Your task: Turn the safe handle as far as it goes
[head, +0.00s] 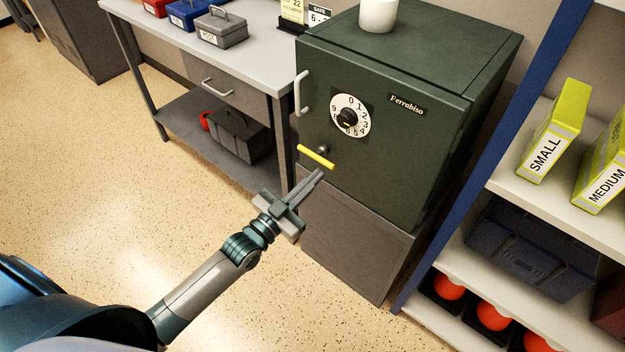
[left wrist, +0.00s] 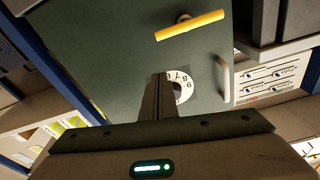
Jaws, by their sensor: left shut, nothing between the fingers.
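The dark green safe (head: 410,140) stands on a grey base, its door facing me. Its yellow handle (head: 316,157) sits on a hub below the white number dial (head: 349,116) and is slightly tilted, its right end lower. My left gripper (head: 320,172) is shut and empty, its fingertips just below the handle's right part in the head view. In the left wrist view the handle (left wrist: 190,25) lies beyond the fingertips, apart from them in the picture, and the fingers (left wrist: 158,82) cover part of the dial. I cannot tell if they touch the door. My right gripper is not in view.
A white door pull (head: 301,92) sticks out at the door's left edge. A desk (head: 260,50) with cash boxes stands left of the safe. A blue-edged shelf (head: 505,185) with boxes stands close on the right. The floor in front is clear.

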